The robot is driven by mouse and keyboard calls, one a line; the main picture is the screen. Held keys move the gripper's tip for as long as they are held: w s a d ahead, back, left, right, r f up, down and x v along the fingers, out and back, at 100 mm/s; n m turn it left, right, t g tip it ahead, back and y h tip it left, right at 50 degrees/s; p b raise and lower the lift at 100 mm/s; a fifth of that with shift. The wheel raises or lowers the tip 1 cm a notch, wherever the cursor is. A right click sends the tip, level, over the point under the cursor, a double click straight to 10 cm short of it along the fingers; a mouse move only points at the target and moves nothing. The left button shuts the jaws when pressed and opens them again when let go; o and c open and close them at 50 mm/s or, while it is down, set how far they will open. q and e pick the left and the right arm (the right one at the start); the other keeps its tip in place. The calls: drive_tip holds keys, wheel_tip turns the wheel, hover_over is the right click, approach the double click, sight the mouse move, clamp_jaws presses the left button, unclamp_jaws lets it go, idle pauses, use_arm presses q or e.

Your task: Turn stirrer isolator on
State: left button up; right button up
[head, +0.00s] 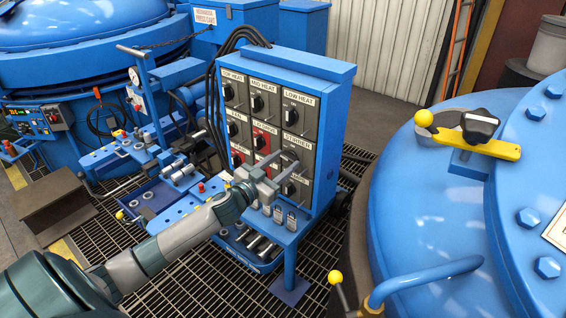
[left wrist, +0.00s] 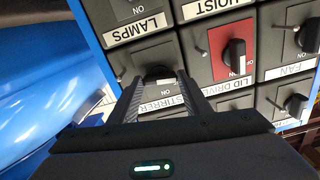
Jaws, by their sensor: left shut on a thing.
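The isolator cabinet (head: 322,85) is a blue upright box with rows of labelled rotary switches. The stirrer isolator is in the right column, middle row, under its STIRRER label (head: 297,143). My left gripper (head: 284,163) reaches in from the left at this switch. In the left wrist view, my left gripper (left wrist: 160,83) has a finger on each side of the black stirrer knob (left wrist: 158,72) and is shut on it. The STIRRER label (left wrist: 165,103) shows between the fingers. My right gripper is not in view.
The lid drive switch (left wrist: 235,58) has a red plate and sits beside the stirrer switch. The LAMPS label (left wrist: 138,30) is close by. A large blue vessel (head: 420,200) with a yellow lever (head: 490,148) stands at the right.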

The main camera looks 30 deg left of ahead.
use_arm(q)
drive_tip(key=m, duration=0.3)
drive_tip(key=shift+r, duration=0.1)
drive_tip(key=m, duration=0.5)
drive_tip(key=shift+p, duration=0.4)
drive_tip(key=m, duration=0.4)
drive_tip(key=shift+m, duration=2.2)
drive_tip(key=o, duration=1)
drive_tip(key=shift+o, duration=0.2)
